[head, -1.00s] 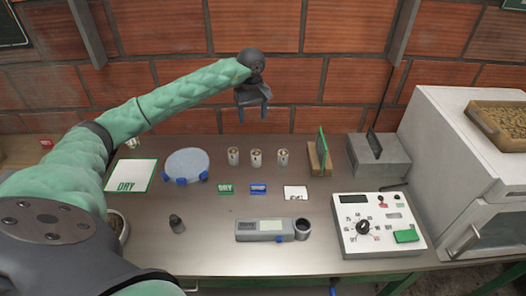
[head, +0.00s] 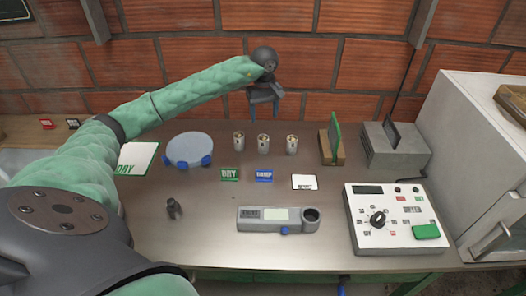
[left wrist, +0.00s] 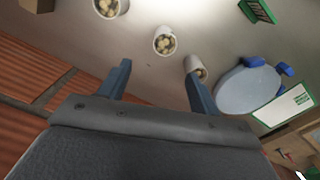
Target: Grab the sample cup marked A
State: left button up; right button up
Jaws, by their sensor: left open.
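Three small pale sample cups stand in a row toward the back of the table: the left cup (head: 239,142), the middle cup (head: 263,143) and the right cup (head: 292,144). I cannot read a letter on any of them. My left gripper (head: 264,116) is open and empty, above and behind the cups near the brick wall. In the left wrist view, the fingers (left wrist: 158,78) point toward the cups. The middle cup (left wrist: 164,41) shows between and beyond the fingertips, and another cup (left wrist: 197,68) is beside the right fingertip. The cups hold pale beans. My right gripper is not in view.
Green (head: 230,174), blue (head: 264,175) and white (head: 304,182) cards lie in front of the cups. A blue-footed round plate (head: 190,148) is to the left. A grey meter (head: 278,219), a white control box (head: 392,218) and a wooden block (head: 331,149) stand nearby.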

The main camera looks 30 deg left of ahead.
aim_at(263, 137)
pick_arm(q)
jog(key=shift+w+f+b, duration=0.15)
jog(key=shift+f+b, duration=0.15)
jog(key=shift+f, duration=0.6)
jog(key=shift+s+f+p, duration=0.2)
jog(key=shift+f+p, duration=0.35)
jog(key=shift+f, duration=0.8)
jog(key=f+p, duration=0.1)
jog(key=f, duration=0.1)
jog(key=s+f+p, duration=0.1)
jog(key=p, duration=0.1)
jog(key=shift+d+f, duration=0.15)
jog(key=shift+f, duration=0.7)
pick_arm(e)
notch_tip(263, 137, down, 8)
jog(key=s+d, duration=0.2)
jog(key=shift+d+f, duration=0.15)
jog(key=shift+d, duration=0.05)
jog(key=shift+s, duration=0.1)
pick_arm(q)
jog(key=c, duration=1.1)
